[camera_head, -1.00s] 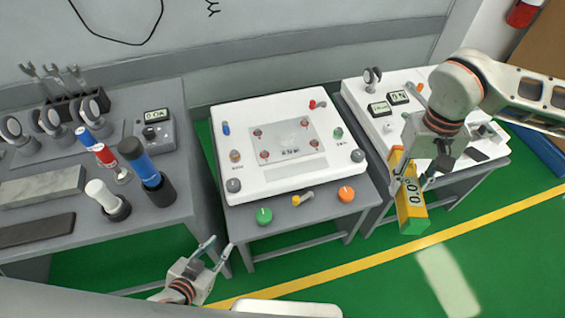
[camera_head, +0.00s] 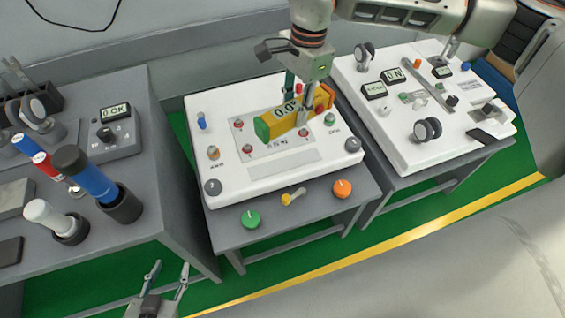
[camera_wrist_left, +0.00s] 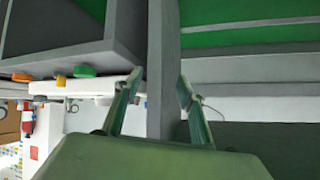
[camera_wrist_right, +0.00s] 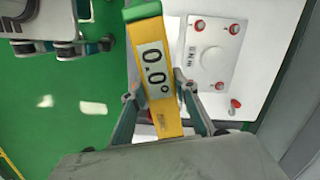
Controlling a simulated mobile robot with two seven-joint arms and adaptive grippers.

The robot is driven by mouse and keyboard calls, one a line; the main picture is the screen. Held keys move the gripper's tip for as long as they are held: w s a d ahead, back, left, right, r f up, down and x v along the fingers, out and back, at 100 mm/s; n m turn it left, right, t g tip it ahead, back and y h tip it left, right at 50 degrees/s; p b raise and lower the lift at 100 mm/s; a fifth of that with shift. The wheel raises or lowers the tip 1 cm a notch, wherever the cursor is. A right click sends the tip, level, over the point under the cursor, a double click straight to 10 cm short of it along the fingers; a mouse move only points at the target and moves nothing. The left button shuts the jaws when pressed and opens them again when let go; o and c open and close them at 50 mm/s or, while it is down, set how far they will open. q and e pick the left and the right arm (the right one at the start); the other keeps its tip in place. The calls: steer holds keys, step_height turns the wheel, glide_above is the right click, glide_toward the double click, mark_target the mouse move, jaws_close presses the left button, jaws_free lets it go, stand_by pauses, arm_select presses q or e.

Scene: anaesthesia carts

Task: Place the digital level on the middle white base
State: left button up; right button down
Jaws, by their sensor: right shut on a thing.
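The digital level is a yellow bar with a green end (camera_head: 276,121) and a display, and it also shows in the right wrist view (camera_wrist_right: 158,70). My right gripper (camera_head: 307,100) is shut on it near its right part and holds it over the middle white base (camera_head: 225,175). Whether the level touches the base I cannot tell. The base carries a grey square plate with red knobs, partly hidden by the level. My left gripper (camera_head: 167,280) is open and empty, low in front of the tables; it also shows in the left wrist view (camera_wrist_left: 155,100).
The left table holds a blue-and-black cylinder (camera_head: 90,178), a white one (camera_head: 52,218) and a grey meter box (camera_head: 117,135). Green (camera_head: 251,218) and orange (camera_head: 342,188) knobs line the middle table's front. The right white base (camera_head: 405,145) holds several parts.

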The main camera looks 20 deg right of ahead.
steer(key=f+m+b, duration=0.1)
steer(key=f, duration=0.6)
steer(key=w+a+f+m+b, duration=0.1)
steer(key=f+b, duration=0.1)
steer(key=f, duration=0.5)
steer(key=w+f+m+b, duration=0.1)
steer(key=f+b, duration=0.1)
steer(key=f, duration=0.5)
steer(key=shift+a, duration=0.2)
steer(key=shift+w+f, duration=0.1)
steer(key=shift+w, duration=0.05)
arm_select(q)
steer(key=shift+w+d+f+h, duration=0.35)
steer(key=shift+w+d, duration=0.1)
steer(key=shift+d, duration=0.15)
arm_select(e)
steer(key=shift+r, duration=0.2)
arm_select(q)
steer(key=shift+s, duration=0.1)
arm_select(e)
steer(key=shift+f, duration=0.15)
